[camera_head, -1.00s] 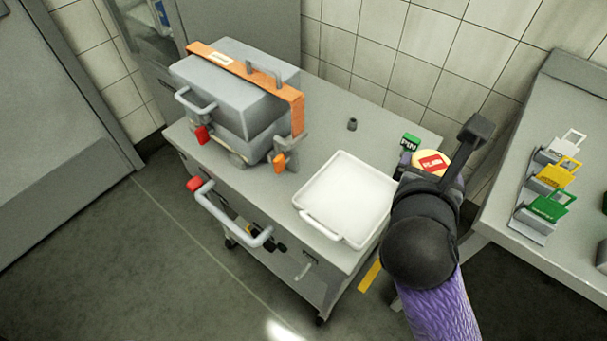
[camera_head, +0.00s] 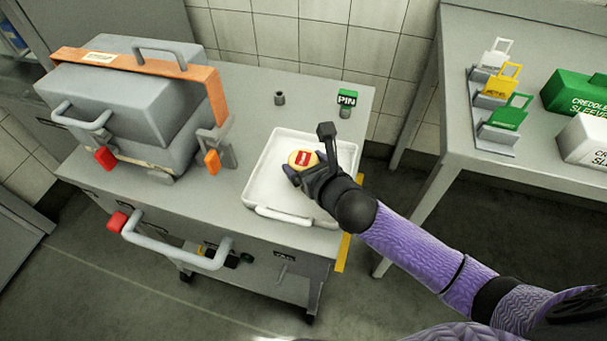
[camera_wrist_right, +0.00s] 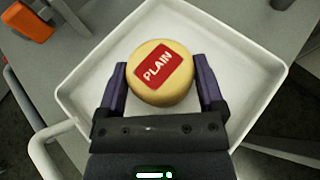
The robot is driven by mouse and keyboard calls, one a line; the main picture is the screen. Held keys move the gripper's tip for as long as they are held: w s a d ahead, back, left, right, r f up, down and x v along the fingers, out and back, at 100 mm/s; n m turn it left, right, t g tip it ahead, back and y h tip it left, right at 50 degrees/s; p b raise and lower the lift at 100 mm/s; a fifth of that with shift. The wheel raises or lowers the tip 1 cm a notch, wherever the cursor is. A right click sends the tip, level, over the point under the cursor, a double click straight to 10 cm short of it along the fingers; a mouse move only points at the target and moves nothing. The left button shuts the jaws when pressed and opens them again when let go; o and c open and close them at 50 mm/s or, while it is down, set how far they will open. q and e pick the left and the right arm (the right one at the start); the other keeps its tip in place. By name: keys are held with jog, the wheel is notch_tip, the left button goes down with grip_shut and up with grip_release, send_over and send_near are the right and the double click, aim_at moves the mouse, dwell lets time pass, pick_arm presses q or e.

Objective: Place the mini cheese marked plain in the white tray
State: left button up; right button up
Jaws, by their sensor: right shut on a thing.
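The mini cheese (camera_head: 303,159) is a small yellow round with a red label. In the right wrist view the label on the cheese (camera_wrist_right: 160,72) reads PLAIN. My right gripper (camera_head: 307,172) is shut on it, with one dark finger on each side in the wrist view (camera_wrist_right: 161,90). The white tray (camera_head: 262,180) lies on the grey cart top, and the cheese is over its inside. I cannot tell whether the cheese touches the tray floor. The tray rim (camera_wrist_right: 92,58) surrounds the cheese in the wrist view. My left gripper is not in view.
A grey press with an orange band (camera_head: 140,100) stands left of the tray. A green PIN block (camera_head: 347,100) and a small dark cylinder (camera_head: 280,98) are behind the tray. A side table (camera_head: 520,170) at right holds coloured tags and sleeve boxes.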

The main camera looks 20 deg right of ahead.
notch_tip(320, 180, down, 2)
jog(key=shift+f+b, duration=0.15)
jog(key=shift+b, duration=0.15)
jog(key=shift+r, duration=0.3)
jog(key=o, duration=1)
jog(key=shift+f, duration=0.15)
jog(key=shift+o, duration=0.2)
jog(key=shift+s+r+p, duration=0.1)
jog(key=shift+r+p, duration=0.15)
jog(key=shift+p, duration=0.1)
jog(key=p+v, duration=0.4)
jog(key=v, duration=0.7)
jog(key=shift+s, duration=0.1)
jog(key=shift+s+r, duration=0.1)
jog(key=shift+s, duration=0.1)
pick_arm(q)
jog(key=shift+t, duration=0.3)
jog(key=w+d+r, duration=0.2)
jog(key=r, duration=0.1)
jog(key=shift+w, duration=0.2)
